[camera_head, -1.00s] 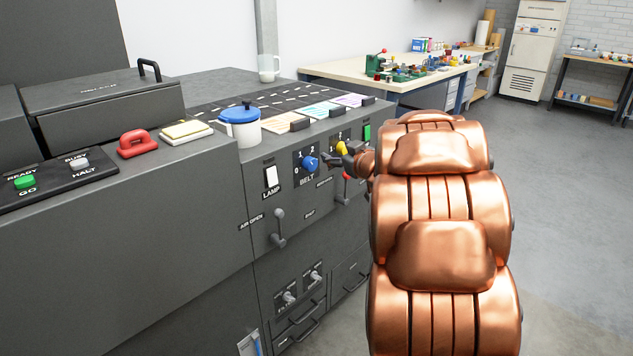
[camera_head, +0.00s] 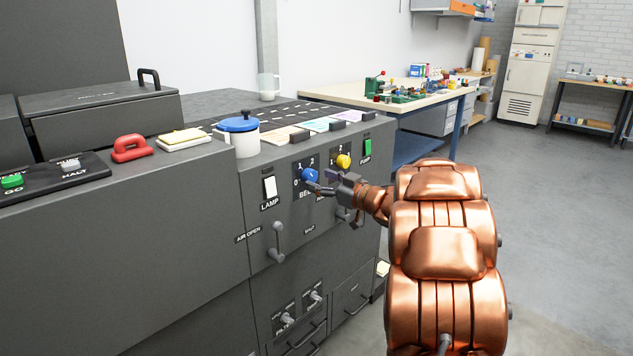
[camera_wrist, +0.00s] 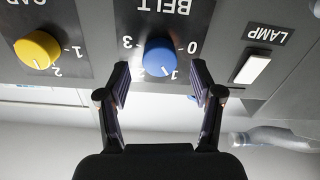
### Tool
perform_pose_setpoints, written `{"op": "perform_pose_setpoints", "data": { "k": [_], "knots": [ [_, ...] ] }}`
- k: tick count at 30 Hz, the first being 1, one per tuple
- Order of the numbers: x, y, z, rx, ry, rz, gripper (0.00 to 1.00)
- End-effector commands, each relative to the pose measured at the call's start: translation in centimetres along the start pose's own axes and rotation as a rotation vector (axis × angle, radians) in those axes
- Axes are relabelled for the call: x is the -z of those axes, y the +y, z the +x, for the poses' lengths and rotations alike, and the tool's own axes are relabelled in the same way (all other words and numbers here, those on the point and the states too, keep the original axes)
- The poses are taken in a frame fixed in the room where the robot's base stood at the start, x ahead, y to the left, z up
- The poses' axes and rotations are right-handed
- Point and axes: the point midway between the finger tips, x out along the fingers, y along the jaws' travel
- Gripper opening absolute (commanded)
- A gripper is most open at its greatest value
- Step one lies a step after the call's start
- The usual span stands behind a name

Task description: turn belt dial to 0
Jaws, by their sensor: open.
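The belt dial (camera_head: 310,175) is a round blue knob on the dark machine front, above the word BELT. In the wrist view, which is upside down, the blue dial (camera_wrist: 160,57) has a white mark that seems to point near 1; the 0 is printed to its right and the 3 to its left. My gripper (camera_wrist: 160,80) is open, its two fingers on either side of the dial in the picture. I cannot tell whether they touch it. In the head view my gripper (camera_head: 326,183) is close to the dial, just to its lower right.
A yellow dial (camera_head: 343,161) and a green switch (camera_head: 367,147) sit to the right, the white lamp switch (camera_head: 270,187) to the left. A lever handle (camera_head: 277,242) sticks out below. A blue-lidded pot (camera_head: 240,134) stands on top. The floor at right is clear.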

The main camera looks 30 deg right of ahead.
Motion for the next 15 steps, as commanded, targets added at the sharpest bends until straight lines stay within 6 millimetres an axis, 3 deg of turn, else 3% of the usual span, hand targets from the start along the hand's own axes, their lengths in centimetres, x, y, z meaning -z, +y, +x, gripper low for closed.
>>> {"op": "perform_pose_setpoints", "data": {
  "k": [6,15],
  "knots": [
    [-0.2,0.0,1.9,-0.001,-0.002,0.003,0.66],
    [-0.1,0.1,2.2,-0.003,-0.001,0.002,0.66]
  ]
}}
